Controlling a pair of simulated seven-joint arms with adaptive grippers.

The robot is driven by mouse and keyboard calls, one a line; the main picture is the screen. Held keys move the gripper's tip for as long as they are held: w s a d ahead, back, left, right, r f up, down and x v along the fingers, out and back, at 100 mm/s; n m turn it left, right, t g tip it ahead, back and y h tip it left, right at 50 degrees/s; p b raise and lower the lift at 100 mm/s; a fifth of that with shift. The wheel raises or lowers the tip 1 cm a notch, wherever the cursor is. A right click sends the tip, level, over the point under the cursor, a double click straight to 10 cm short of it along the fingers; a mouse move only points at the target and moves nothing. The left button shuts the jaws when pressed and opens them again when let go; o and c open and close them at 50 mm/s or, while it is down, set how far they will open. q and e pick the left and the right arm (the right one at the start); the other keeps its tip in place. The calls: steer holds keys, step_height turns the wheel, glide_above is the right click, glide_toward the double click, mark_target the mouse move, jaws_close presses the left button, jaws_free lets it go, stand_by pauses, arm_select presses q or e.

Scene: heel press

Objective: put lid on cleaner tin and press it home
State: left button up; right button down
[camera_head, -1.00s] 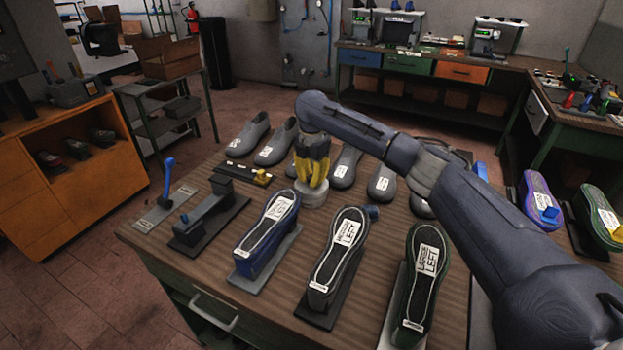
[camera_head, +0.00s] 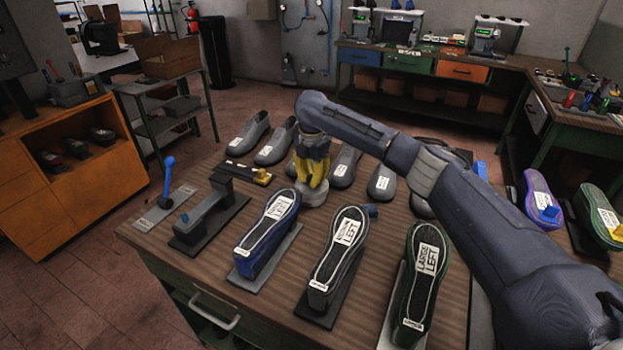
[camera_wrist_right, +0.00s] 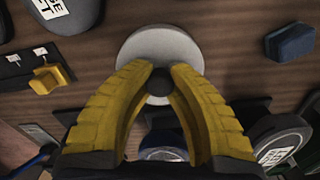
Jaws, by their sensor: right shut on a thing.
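The round pale grey cleaner tin (camera_head: 313,196) stands on the workbench behind the blue-soled shoe. In the right wrist view a round pale lid (camera_wrist_right: 143,44) with a dark knob (camera_wrist_right: 160,82) lies below my fingers. My right gripper (camera_head: 313,184) points down over the tin. Its yellow fingers are shut on the lid's knob. The lid hides the tin in the wrist view. In the head view I cannot tell lid from tin, or whether the lid is fully seated. My left gripper is not in view.
Shoes on stands, a blue-soled one (camera_head: 267,235), a black one (camera_head: 338,258) and a green-edged one (camera_head: 421,272), fill the bench front. Grey shoes (camera_head: 276,142) line the back. A small blue block (camera_head: 371,211) lies right of the tin. A blue-knobbed lever (camera_head: 168,180) stands at left.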

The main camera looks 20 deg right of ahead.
steer(key=shift+f, duration=0.9)
stand_by(2.4)
steer(key=c, duration=1.4)
jaws_free()
steer(key=shift+o, duration=0.6)
steer(key=shift+f, duration=0.1)
steer(key=o, duration=0.4)
steer(key=shift+s, duration=0.1)
steer(key=shift+o, duration=0.2)
steer(key=shift+r, duration=3.65)
